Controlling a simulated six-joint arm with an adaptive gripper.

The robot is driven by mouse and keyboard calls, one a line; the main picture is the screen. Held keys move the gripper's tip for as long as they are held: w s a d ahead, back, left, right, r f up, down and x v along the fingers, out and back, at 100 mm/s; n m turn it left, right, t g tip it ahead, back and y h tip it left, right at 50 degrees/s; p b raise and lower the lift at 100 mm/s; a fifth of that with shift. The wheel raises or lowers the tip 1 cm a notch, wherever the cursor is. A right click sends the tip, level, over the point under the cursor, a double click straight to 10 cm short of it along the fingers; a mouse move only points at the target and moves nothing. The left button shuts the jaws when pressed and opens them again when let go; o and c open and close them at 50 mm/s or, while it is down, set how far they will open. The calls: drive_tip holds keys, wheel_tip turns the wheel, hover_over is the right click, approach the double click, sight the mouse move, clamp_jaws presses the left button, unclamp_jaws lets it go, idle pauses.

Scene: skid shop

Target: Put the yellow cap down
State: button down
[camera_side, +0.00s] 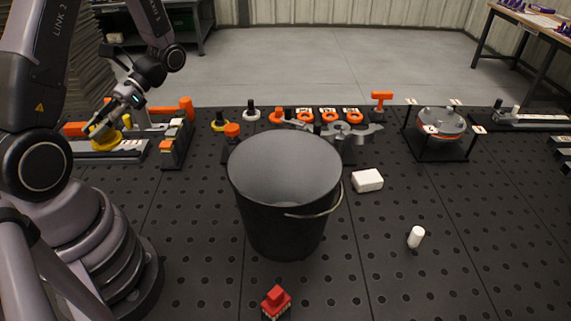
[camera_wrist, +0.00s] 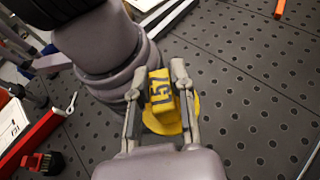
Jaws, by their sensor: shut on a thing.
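The yellow cap shows in the wrist view (camera_wrist: 162,100) as a yellow block marked with dark characters, on a round yellow base. My gripper (camera_wrist: 158,90) has one finger on each side of the block and is shut on it. In the side view the yellow cap (camera_side: 103,134) is at the far left, at the end of my arm, above or at a grey rail fixture (camera_side: 98,150). My gripper (camera_side: 108,122) partly hides it there. I cannot tell whether the cap touches the fixture.
A large black bucket (camera_side: 262,215) stands mid-table. A white box (camera_side: 367,180), a white cylinder (camera_side: 416,236) and a red-topped block (camera_side: 275,301) lie around it. Orange rings (camera_side: 328,115) and grey parts line the back. The right front of the perforated table is mostly clear.

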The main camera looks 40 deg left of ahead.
drive_tip(key=w+d+n+t+h, duration=0.9)
drive_tip(key=d+n+h, duration=0.2)
drive_tip(key=d+n, duration=0.1)
drive_tip(key=w+a+r+n+t+y, duration=0.2)
drive_tip(key=w+n+t, duration=0.5)
drive_tip(key=w, duration=0.1)
drive_tip(key=w+a+r+n+t+y, duration=0.1)
drive_tip(key=w+a+r+n+t, duration=0.1)
drive_tip(key=w+n+t, duration=0.55)
drive_tip(key=shift+m+g, duration=0.35)
drive_tip(key=shift+m, duration=0.1)
wheel_tip(320, 180, down, 28)
drive_tip(key=shift+r, duration=0.15)
drive_tip(key=c, duration=1)
unclamp_jaws()
